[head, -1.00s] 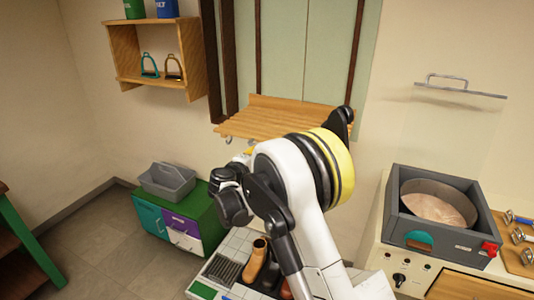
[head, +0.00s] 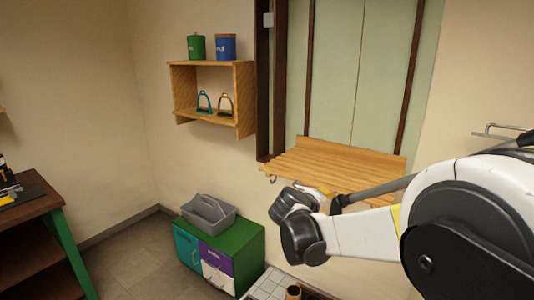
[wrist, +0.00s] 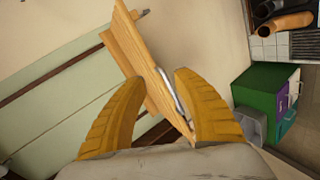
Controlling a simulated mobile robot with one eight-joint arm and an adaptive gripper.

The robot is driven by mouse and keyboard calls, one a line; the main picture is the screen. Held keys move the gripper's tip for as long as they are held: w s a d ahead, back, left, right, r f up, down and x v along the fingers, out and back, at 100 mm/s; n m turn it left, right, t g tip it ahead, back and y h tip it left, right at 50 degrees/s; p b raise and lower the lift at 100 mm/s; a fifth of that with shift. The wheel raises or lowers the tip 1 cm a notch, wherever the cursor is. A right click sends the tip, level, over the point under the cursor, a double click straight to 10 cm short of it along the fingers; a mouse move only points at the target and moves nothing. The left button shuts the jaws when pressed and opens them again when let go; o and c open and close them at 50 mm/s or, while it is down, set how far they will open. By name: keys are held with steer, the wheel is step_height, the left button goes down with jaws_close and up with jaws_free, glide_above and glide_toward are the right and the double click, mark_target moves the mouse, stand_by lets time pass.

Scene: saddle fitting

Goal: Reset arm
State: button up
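My gripper (wrist: 160,105) shows in the wrist view as two yellow ribbed fingers spread wide apart, with nothing held between them. Beyond the gap is the slatted wooden shelf (wrist: 140,55) with a metal hook or bar under it. In the head view my white and black arm reaches across the right half, with its wrist just below the slatted wooden shelf (head: 335,160). The fingers are mostly hidden there behind the wrist.
A green cabinet (head: 245,238) with coloured drawers carries a grey caddy (head: 208,213). A wooden wall shelf (head: 250,100) holds two stirrups and two canisters. A dark bench (head: 45,215) stands at the left. The floor between bench and cabinet is open.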

steer(key=s+d+m+g+y+b, duration=0.1)
steer(key=s+d+m+g+y, duration=0.2)
steer(key=s, duration=1.4)
steer(key=s+a+f+m+y+b, duration=0.1)
steer(key=s+f+m+y, duration=0.1)
steer(key=s, duration=0.7)
steer(key=s+a+f+m+y+b, duration=0.1)
steer(key=s+a+f+m+y, duration=0.1)
steer(key=s, duration=0.7)
steer(key=shift+s+f+m, duration=0.15)
steer(key=shift+f+m, duration=0.25)
steer(key=shift+f, duration=0.45)
